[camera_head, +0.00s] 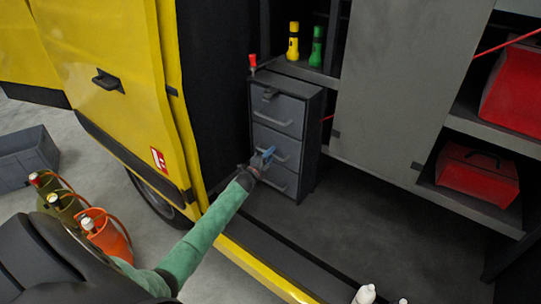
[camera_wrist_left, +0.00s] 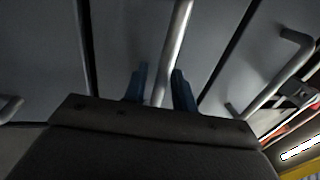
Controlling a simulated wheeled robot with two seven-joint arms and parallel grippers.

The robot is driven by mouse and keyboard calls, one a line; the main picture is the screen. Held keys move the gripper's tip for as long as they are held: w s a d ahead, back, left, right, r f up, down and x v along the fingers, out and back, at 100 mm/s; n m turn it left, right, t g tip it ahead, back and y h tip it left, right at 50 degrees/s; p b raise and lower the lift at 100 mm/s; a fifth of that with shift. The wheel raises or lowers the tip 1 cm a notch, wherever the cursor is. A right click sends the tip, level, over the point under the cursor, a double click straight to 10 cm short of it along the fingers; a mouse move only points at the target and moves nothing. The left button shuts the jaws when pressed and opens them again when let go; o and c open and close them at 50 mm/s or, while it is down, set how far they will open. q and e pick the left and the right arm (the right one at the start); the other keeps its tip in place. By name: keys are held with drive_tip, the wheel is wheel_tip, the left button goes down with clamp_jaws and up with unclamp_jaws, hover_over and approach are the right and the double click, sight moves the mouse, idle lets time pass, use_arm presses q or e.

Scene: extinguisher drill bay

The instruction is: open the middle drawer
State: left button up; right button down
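A dark grey cabinet (camera_head: 312,140) with three drawers stands in the open bay of the yellow vehicle. The middle drawer (camera_head: 262,134) looks flush with the other fronts. My left gripper (camera_head: 264,158) is at its bar handle (camera_head: 283,155). In the left wrist view, its blue fingers (camera_wrist_left: 160,88) lie on either side of the handle's bar (camera_wrist_left: 178,45), close to it. I cannot tell whether they press on it. The top drawer (camera_head: 278,112) has a bar handle and a latch; the bottom drawer (camera_head: 284,184) is partly behind my gripper. My right gripper is not in view.
A yellow torch (camera_head: 293,42), a green torch (camera_head: 317,47) and a small red-topped item (camera_head: 252,63) stand above the drawers. Red cases (camera_head: 477,172) sit on shelves at right. The yellow door (camera_head: 110,90) stands left; the bay floor (camera_head: 370,220) is clear.

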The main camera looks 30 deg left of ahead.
use_arm(q)
clamp_jaws()
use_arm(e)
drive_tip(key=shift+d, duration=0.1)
use_arm(q)
drive_tip(key=shift+s, duration=0.1)
